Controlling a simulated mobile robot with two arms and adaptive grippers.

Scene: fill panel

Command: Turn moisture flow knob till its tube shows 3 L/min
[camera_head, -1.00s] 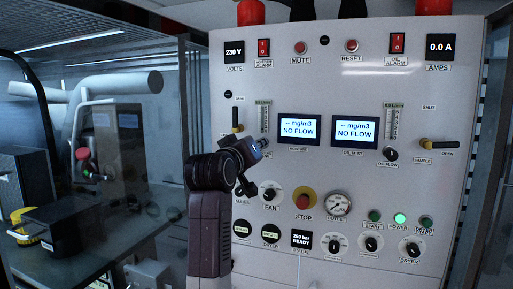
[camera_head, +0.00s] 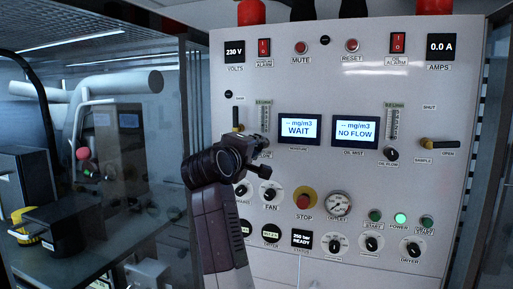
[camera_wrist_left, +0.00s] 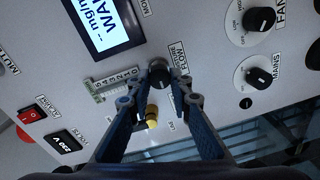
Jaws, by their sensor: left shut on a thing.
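My left gripper (camera_head: 262,152) is at the moisture flow knob below the left tube. In the left wrist view its two fingers (camera_wrist_left: 160,90) are closed around the dark round moisture flow knob (camera_wrist_left: 160,73), beside the flow label. In the head view the gripper covers the knob. The moisture flow tube (camera_head: 264,117) stands just above, and it also shows with its number scale in the left wrist view (camera_wrist_left: 115,84). Its level is too small to read. The moisture display (camera_head: 300,129) reads WAIT. My right gripper is not in view.
The oil mist display (camera_head: 355,132) reads NO FLOW. The oil flow knob (camera_head: 391,154) sits to its right. A yellow-tipped lever (camera_wrist_left: 152,113) is close to the gripper fingers. The fan knob (camera_head: 270,194) and red stop button (camera_head: 303,201) are below.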

